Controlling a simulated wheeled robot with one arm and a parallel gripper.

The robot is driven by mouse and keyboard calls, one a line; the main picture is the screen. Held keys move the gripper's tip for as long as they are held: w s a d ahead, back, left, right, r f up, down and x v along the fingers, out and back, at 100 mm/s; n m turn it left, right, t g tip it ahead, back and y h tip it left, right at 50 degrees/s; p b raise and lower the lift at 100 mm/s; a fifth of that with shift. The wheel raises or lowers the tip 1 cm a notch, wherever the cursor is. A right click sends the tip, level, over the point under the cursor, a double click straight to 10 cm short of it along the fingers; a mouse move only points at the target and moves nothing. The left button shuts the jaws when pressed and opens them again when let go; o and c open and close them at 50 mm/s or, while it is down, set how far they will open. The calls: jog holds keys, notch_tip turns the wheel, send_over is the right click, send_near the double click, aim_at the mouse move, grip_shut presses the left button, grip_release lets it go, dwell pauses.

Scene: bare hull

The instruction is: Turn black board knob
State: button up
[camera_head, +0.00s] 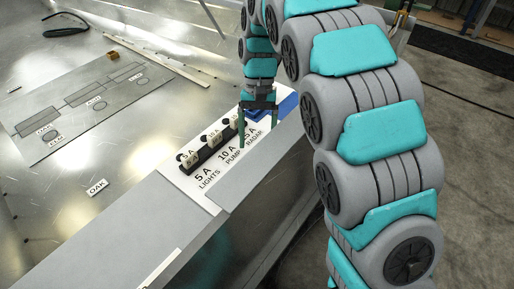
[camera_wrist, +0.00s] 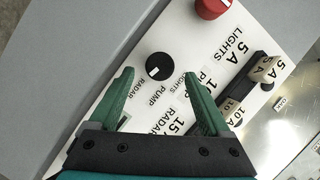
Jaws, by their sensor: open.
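The black knob (camera_wrist: 159,66) is round with a small white mark on its face. It sits on the white board (camera_wrist: 192,45) in the wrist view, with RADAR, PUMP and LIGHTS labels around its lower side. My gripper (camera_wrist: 160,74) is open and empty. Its two green fingers point toward the knob, one on each side in the picture, and I see no contact. In the head view my gripper (camera_head: 258,131) hangs over the right end of the white board (camera_head: 222,168); the knob cannot be made out there.
A red knob or button (camera_wrist: 210,8) is near the black knob. A black strip with white breakers (camera_head: 213,138) lies along the board. A grey metal ledge (camera_head: 262,160) borders it. A flat sheet with outlined shapes (camera_head: 85,108) lies on the metal surface at left.

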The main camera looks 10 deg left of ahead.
jog(key=shift+v, duration=2)
jog(key=shift+a, duration=0.1)
